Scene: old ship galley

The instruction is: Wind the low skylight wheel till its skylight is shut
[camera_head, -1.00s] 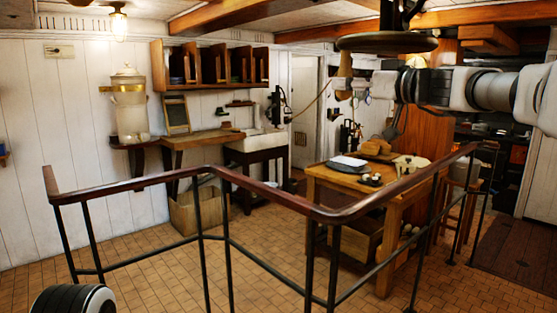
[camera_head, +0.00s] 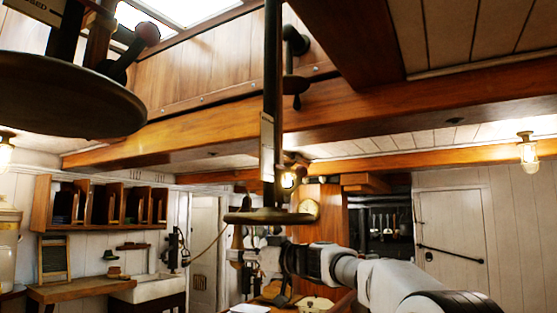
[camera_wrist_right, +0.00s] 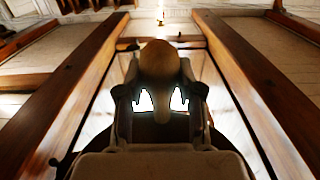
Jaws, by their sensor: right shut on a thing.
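A dark round wheel (camera_head: 290,217) hangs flat at the foot of a long vertical shaft (camera_head: 272,110) in the middle of the head view. In the right wrist view my right gripper (camera_wrist_right: 160,100) is shut on a rounded wooden handle (camera_wrist_right: 162,62). A second, nearer wheel (camera_head: 60,95) with an upright knobbed crank (camera_head: 140,45) fills the upper left. A bright skylight opening (camera_head: 195,8) shows at the top; its sash position is unclear. My left gripper is out of view.
A heavy wooden beam (camera_head: 350,117) crosses the ceiling behind the shaft. A small crank fitting (camera_head: 295,85) sits on the skylight coaming. Shelves (camera_head: 100,203) hang on the left wall, and a lit lamp (camera_head: 528,152) hangs at right. A card (camera_head: 267,145) is on the shaft.

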